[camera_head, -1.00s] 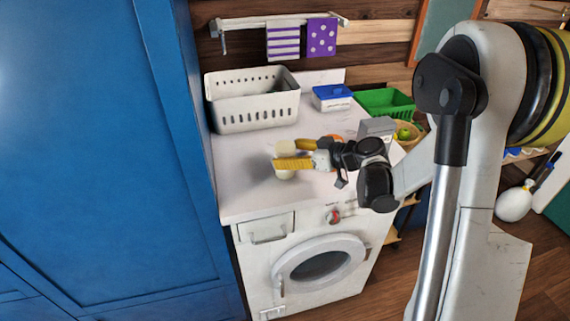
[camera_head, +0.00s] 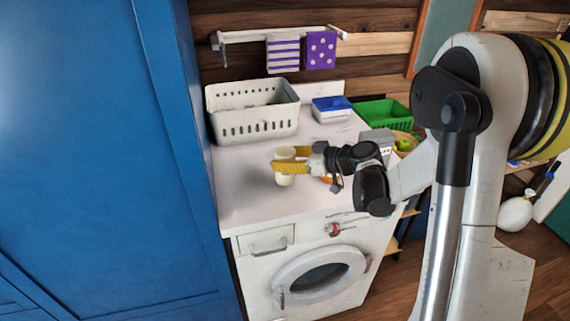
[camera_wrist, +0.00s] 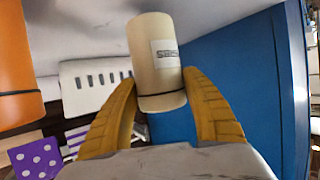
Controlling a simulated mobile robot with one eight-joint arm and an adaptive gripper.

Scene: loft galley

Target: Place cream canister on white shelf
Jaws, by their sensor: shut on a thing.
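The cream canister (camera_head: 285,180) is upright over the white counter top (camera_head: 244,196), left of my arm. My gripper (camera_head: 276,159) has its yellow fingers closed around the canister's sides.
A white basket (camera_head: 256,128) and a blue-lidded box (camera_head: 332,108) stand at the counter's back. A green basket (camera_head: 384,113) is further right. An orange object (camera_wrist: 16,75) is beside the canister. A tall blue cabinet (camera_head: 95,150) borders the left. The front left counter is clear.

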